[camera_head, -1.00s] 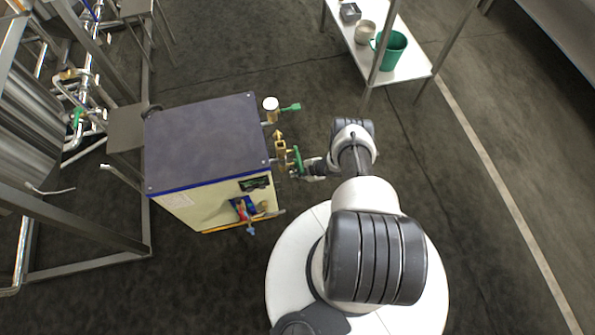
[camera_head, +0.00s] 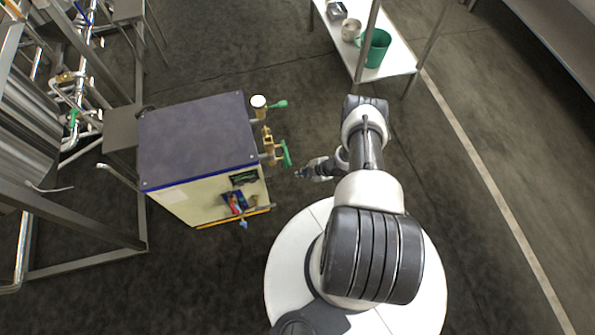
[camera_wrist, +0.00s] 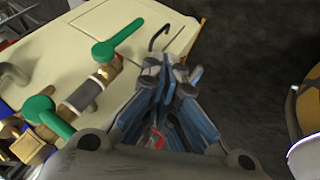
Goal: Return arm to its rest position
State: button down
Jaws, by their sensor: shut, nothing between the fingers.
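My gripper (camera_head: 302,173) is shut and empty, just right of the cream cabinet with a dark top and apart from its valves. In the wrist view my gripper (camera_wrist: 168,72) shows its blue-grey fingers closed together in front of the cabinet's cream side (camera_wrist: 150,30). My arm reaches forward over my round white base and bends back left at the wrist.
The cabinet (camera_head: 195,140) carries a brass valve with a green handle (camera_head: 286,154) and another green-handled valve (camera_head: 278,104). Steel frames (camera_head: 75,225) stand at left. Floor at right is clear.

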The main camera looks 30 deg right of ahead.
jog(key=shift+s+d+r, duration=0.1)
jog(key=shift+s+r, duration=0.1)
jog(key=shift+r, duration=0.1)
